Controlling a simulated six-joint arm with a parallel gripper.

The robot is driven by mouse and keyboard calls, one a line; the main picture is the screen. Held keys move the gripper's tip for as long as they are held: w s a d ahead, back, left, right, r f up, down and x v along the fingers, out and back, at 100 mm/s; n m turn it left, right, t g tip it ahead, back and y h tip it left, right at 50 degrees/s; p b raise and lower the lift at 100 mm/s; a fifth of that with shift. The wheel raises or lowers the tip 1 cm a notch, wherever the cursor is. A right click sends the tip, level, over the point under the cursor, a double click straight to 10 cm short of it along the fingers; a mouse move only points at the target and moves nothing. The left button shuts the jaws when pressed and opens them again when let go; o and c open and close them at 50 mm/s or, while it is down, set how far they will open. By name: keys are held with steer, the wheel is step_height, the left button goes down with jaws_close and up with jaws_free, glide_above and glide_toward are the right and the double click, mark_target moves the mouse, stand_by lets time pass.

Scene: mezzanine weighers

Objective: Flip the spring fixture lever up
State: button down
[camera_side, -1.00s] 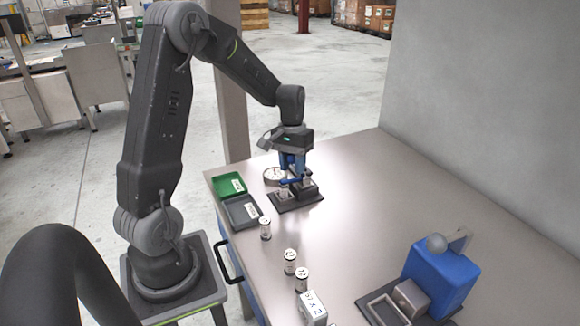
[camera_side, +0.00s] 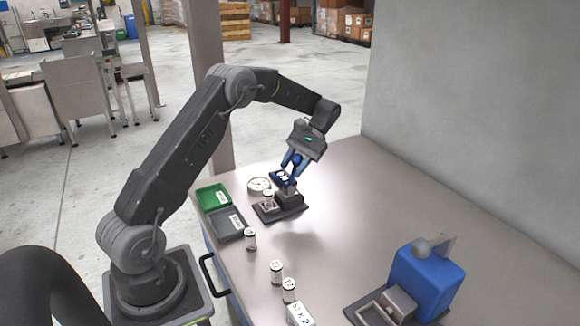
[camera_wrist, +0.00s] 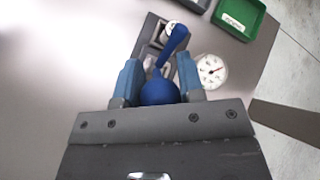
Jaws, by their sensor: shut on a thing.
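The spring fixture stands on a dark base plate (camera_side: 283,213) at the far end of the bench. A small light cylinder (camera_side: 268,198) sits upright in its left part. Its blue lever (camera_wrist: 176,43) runs from the fixture to a round blue knob (camera_wrist: 160,92) in the wrist view. My gripper (camera_side: 291,168) is above the fixture, tilted, with its blue fingers shut on the knob. The lever is raised at a slant, its knob above the base. In the wrist view the fingers (camera_wrist: 160,67) lie on either side of the knob. The lever's pivot is partly hidden.
A round dial gauge (camera_side: 259,184) lies just behind the fixture. A green tray (camera_side: 211,195) and a grey tray (camera_side: 226,227) lie to the left. Several labelled cylinders (camera_side: 250,239) line the front edge. A blue device (camera_side: 435,283) stands near right. The bench middle is clear.

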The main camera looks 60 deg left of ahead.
steer(key=shift+w+g, duration=0.15)
steer(key=shift+g, duration=0.15)
steer(key=c, duration=0.8)
jaws_free()
steer(key=shift+o, duration=0.2)
